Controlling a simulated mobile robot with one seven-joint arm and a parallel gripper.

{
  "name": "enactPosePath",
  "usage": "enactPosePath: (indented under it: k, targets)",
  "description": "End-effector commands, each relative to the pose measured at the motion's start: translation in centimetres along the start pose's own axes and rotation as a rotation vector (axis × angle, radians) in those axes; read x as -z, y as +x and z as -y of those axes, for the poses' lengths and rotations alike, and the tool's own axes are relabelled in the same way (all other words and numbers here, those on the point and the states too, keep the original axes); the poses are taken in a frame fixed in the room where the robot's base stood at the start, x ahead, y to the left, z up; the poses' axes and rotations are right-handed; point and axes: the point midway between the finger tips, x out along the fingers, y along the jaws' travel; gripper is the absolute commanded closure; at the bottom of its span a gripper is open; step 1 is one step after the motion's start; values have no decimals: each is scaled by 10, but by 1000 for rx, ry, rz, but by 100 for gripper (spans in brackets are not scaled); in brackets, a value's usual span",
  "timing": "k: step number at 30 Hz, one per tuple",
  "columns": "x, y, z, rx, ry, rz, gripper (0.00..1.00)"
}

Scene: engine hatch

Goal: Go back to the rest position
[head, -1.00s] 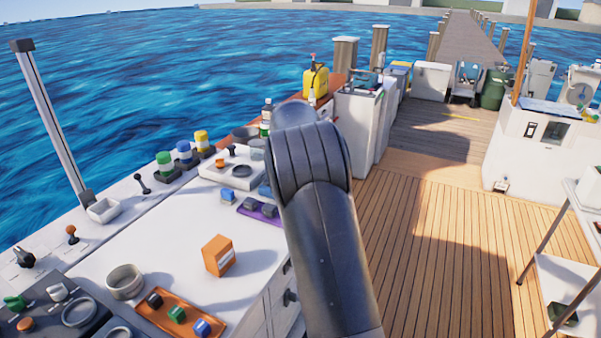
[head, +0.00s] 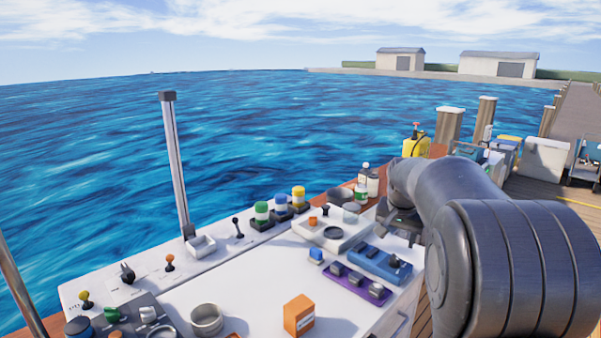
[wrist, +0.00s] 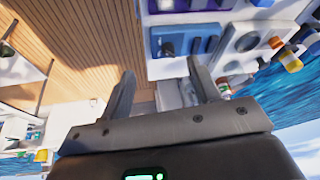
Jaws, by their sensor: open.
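My gripper (wrist: 160,72) is open in the wrist view, with its two fingers apart and nothing between them. In the head view my gripper (head: 402,232) is partly hidden by my arm, at the right side of the white worktop (head: 250,280). It is close to the blue tray (head: 380,264), apparently above the worktop's edge; I cannot tell the exact gap.
A purple tray (head: 357,285) with dark blocks, an orange box (head: 299,315) and a grey ring (head: 207,320) are on the worktop. Green, blue and yellow-topped canisters line its back. A post (head: 174,165) stands at the left. Open wooden deck (wrist: 75,45) lies beside it.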

Motion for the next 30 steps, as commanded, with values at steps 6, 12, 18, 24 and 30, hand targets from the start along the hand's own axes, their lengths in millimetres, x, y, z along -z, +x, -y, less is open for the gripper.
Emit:
enactPosePath:
  k: [6,12,18,24,30]
  targets:
    - [-62,-58,-15,64,-88,-5,44]
    - [-125,-95,-30,108,-182,-16,44]
    - [-192,-120,-47,140,-282,-37,44]
    - [-260,-131,-66,156,-386,-64,44]
    - [-311,-128,-83,156,-467,-87,44]
